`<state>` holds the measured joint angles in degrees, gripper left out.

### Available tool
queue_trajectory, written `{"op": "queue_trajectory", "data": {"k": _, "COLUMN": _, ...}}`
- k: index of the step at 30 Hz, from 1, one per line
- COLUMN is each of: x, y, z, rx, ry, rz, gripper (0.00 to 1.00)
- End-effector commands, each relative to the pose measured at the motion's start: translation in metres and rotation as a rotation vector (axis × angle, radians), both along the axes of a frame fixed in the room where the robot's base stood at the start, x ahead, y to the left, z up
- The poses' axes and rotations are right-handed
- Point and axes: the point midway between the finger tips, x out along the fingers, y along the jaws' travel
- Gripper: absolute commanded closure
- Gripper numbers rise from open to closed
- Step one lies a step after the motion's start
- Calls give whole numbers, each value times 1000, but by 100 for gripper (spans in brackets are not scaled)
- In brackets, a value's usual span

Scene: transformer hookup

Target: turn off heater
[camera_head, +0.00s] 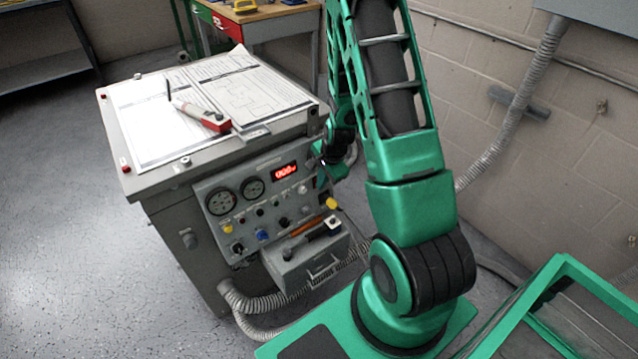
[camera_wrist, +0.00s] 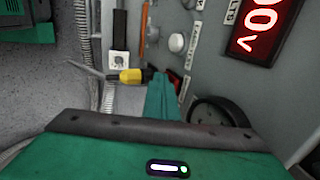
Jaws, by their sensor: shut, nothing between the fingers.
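The grey transformer cabinet (camera_head: 180,222) stands left of my arm, and its control panel (camera_head: 268,222) faces me. A small dark switch with a red part (camera_wrist: 186,88) shows on the panel in the wrist view, right beside my fingertips. My gripper (camera_wrist: 163,80) is shut and empty, its green fingers pointing at the panel by that switch. I cannot tell whether the fingers touch it. In the head view my arm's links cover most of the gripper. No heater label is readable, and the switch's position is unclear.
The panel has a red lit display (camera_head: 284,171), two round gauges (camera_head: 221,202), several knobs and a yellow-handled part (camera_wrist: 131,76). Papers (camera_head: 245,88) and a red-ended tool (camera_head: 203,117) lie on top. Corrugated hoses (camera_head: 262,302) run along the floor.

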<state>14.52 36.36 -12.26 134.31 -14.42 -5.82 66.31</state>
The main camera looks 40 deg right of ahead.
Motion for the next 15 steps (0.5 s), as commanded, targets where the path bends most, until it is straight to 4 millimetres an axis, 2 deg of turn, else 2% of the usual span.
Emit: {"op": "queue_trajectory", "data": {"k": 15, "x": 0, "y": -2, "z": 16, "rx": -2, "ry": -2, "rz": -2, "gripper": 100}}
